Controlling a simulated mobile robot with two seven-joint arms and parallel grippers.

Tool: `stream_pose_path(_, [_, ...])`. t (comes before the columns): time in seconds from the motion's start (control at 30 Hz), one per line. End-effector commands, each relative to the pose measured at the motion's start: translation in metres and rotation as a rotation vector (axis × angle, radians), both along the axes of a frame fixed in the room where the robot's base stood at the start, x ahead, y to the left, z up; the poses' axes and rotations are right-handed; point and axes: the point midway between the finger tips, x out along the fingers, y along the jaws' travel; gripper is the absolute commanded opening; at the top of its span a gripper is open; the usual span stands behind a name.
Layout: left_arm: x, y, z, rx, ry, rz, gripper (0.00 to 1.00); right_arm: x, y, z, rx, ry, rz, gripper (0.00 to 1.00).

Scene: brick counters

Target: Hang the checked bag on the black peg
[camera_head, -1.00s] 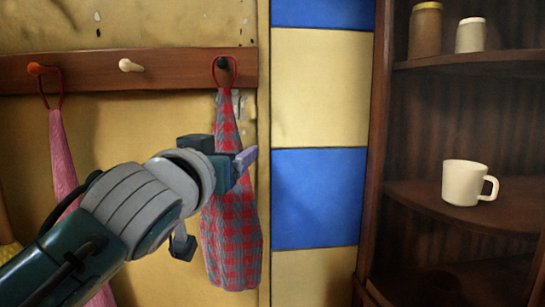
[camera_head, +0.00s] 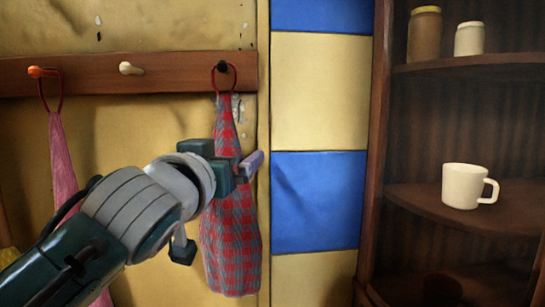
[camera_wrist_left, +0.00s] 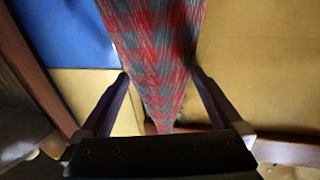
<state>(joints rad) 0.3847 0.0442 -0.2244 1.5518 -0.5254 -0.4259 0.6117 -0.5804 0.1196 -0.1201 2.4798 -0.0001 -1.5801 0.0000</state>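The red and grey checked bag (camera_head: 232,238) hangs by its red loop from the black peg (camera_head: 222,67), at the right end of the wooden rail. My left gripper (camera_head: 247,167) is in front of the upper part of the bag and hides some of it. In the left wrist view the checked bag (camera_wrist_left: 158,45) runs between the two spread fingers of my left gripper (camera_wrist_left: 159,76). The fingers are open and not closed on the cloth. My right gripper is not in view.
The rail (camera_head: 95,72) also has an orange peg (camera_head: 42,72) with a pink bag (camera_head: 62,160) and an empty cream peg (camera_head: 130,68). At right, a dark shelf unit (camera_head: 383,120) holds a white mug (camera_head: 462,186) and two jars.

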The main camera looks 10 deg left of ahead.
Motion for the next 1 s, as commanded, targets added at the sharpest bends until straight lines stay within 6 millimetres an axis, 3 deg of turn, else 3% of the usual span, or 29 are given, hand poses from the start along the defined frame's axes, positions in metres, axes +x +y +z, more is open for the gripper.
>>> stream_pose_path(0.37, [-0.01,0.0,-0.003,0.001,0.0,0.0,1.0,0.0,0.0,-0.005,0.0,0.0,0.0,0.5])
stream_pose_path(0.8, [-0.077,-0.002,-0.004,-0.001,0.0,-0.002,1.0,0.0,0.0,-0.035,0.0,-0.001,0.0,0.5])
stream_pose_path(1.0, [-0.095,-0.002,-0.002,0.001,0.0,-0.001,1.0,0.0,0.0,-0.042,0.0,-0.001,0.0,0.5])
